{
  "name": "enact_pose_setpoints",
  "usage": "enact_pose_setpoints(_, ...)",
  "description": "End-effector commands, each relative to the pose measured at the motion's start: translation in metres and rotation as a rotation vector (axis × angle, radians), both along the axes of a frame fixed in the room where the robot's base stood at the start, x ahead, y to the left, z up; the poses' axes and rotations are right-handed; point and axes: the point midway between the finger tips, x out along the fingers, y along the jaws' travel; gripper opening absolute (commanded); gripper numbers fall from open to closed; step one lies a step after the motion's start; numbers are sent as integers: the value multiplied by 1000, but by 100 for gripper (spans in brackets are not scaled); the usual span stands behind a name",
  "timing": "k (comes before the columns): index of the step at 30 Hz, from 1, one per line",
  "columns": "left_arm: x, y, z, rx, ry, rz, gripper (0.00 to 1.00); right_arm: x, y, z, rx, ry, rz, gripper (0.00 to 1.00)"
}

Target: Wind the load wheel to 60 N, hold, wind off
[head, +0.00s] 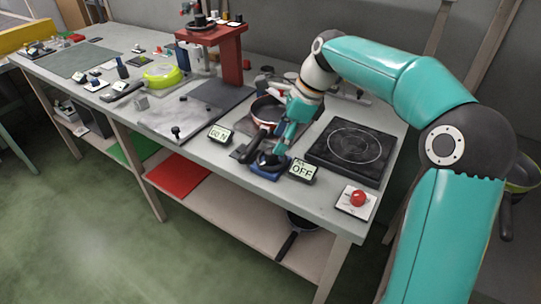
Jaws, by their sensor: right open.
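The dark round load wheel (262,160) sits on a blue base (264,173) near the front edge of the bench, partly hidden by my gripper. My right gripper (277,153) points down at the wheel from above and is open. Whether its fingers touch the wheel cannot be told. A small display (219,134) left of the wheel seems to read 60 N. A second display (303,171) right of the wheel reads OFF. My left gripper is not in view.
A frying pan (266,110) stands behind the wheel. A black hotplate (352,146) lies to the right, with a red button (358,198) on a white plate in front of it. A red press-like stand (230,60) rises at the back.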

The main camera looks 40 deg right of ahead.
Motion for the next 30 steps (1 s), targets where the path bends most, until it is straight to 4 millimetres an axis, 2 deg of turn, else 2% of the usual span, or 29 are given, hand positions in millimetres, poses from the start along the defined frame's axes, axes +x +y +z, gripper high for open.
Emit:
enact_pose_setpoints(1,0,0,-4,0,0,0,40,2,3,-12,1,3,1,59)
enact_pose_setpoints(3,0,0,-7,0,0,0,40,4,7,-21,1,3,1,59)
enact_pose_setpoints(7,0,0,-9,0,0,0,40,8,11,-33,0,1,0,59)
enact_pose_setpoints(20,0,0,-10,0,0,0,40,10,13,-40,-1,-1,0,58)
enact_pose_setpoints(30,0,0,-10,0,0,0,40,9,13,-40,1,2,0,1)
